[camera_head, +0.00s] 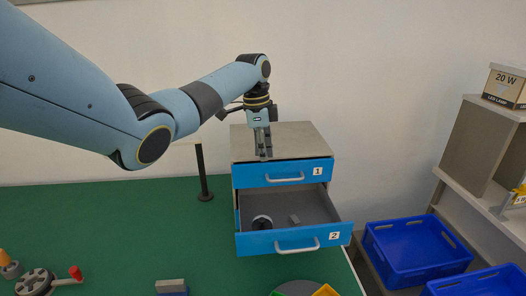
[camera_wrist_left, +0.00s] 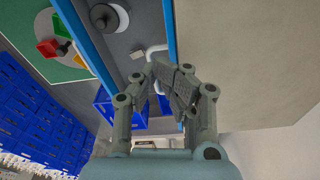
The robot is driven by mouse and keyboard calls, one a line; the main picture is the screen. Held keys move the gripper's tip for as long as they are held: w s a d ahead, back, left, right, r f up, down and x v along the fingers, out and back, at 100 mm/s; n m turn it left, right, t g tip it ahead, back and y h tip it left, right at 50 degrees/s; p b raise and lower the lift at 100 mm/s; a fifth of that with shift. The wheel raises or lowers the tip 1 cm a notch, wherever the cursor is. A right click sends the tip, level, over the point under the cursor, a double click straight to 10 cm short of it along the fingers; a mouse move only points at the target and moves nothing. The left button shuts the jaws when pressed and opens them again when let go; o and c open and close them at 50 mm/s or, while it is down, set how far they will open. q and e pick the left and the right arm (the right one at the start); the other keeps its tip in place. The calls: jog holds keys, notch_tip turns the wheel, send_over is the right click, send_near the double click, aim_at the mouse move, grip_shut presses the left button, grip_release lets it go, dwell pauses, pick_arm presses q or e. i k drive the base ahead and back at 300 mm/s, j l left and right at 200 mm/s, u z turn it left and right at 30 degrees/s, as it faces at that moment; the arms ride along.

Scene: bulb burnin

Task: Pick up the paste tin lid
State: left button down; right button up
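A round white-and-dark piece (camera_head: 262,222) lies in the open drawer 2 (camera_head: 318,206), towards its left side. It also shows in the wrist view (camera_wrist_left: 105,18). It may be the paste tin lid, but I cannot tell for sure. A small grey block (camera_head: 295,219) lies to its right in the same drawer. My left gripper (camera_head: 264,153) points down over the front of the cabinet top, above and behind the open drawer. My right gripper is not in view.
Drawer 1 (camera_head: 284,173) is shut above the open drawer. Blue crates (camera_head: 415,250) stand to the right, below a shelf with a lamp box (camera_head: 505,86). A black post (camera_head: 202,172) stands left of the cabinet. The green table (camera_head: 120,225) is mostly clear.

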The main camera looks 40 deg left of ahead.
aim_at(261, 222)
jog(key=k+l, duration=0.55)
jog(key=l, duration=0.2)
jog(key=k+l, duration=0.6)
jog(key=l, duration=0.1)
